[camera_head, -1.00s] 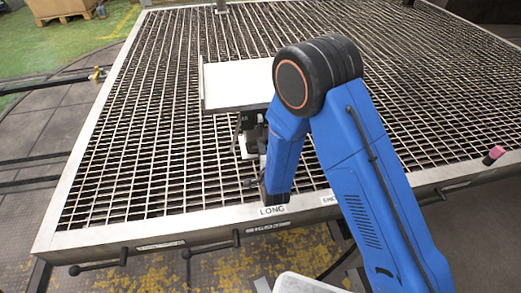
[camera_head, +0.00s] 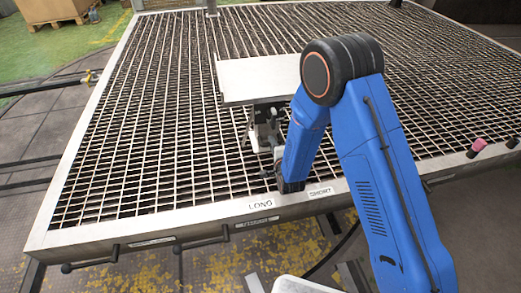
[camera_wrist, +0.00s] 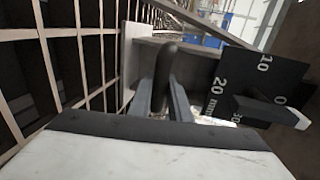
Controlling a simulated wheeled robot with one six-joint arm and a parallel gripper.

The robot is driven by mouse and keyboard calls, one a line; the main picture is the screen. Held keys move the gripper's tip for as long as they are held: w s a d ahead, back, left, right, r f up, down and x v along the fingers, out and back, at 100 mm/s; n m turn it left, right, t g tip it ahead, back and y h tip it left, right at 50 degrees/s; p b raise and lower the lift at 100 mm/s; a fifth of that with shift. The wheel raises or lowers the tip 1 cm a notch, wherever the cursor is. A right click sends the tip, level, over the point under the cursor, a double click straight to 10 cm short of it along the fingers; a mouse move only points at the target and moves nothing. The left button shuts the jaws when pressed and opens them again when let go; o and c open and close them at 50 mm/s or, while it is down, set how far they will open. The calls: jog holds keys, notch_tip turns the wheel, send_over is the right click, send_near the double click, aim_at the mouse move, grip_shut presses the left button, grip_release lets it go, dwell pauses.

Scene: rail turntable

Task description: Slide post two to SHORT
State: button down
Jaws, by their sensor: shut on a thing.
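My gripper (camera_wrist: 163,95) is shut on a dark rounded handle (camera_wrist: 166,62) in the wrist view. In the head view my gripper (camera_head: 288,184) is low at the front rim, between the LONG label (camera_head: 260,204) and the SHORT label (camera_head: 320,193). Its fingertips are hidden there. A post (camera_head: 266,130) with dark and light parts stands behind it under a pale rectangular plate (camera_head: 250,80). I cannot read a number on the post. A black scale plate (camera_wrist: 255,85) with white millimetre figures stands right of the fingers.
The table is a large metal grating (camera_head: 130,150) inside a pale frame, mostly bare left of the post. Several levers (camera_head: 205,240) stick out below the front rim. A pink-tipped peg (camera_head: 478,146) stands at the right. My arm hides part of the plate.

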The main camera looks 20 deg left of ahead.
jog(key=w+d, duration=0.2)
jog(key=d, duration=0.2)
jog(key=w+d, duration=0.3)
jog(key=d, duration=0.1)
jog(key=w+d, duration=0.2)
jog(key=d, duration=0.2)
jog(key=shift+w+d+f, duration=0.1)
jog(key=shift+w+d, duration=0.1)
jog(key=shift+d, duration=0.1)
jog(key=c, duration=1.6)
grip_release()
jog(key=shift+c, duration=0.2)
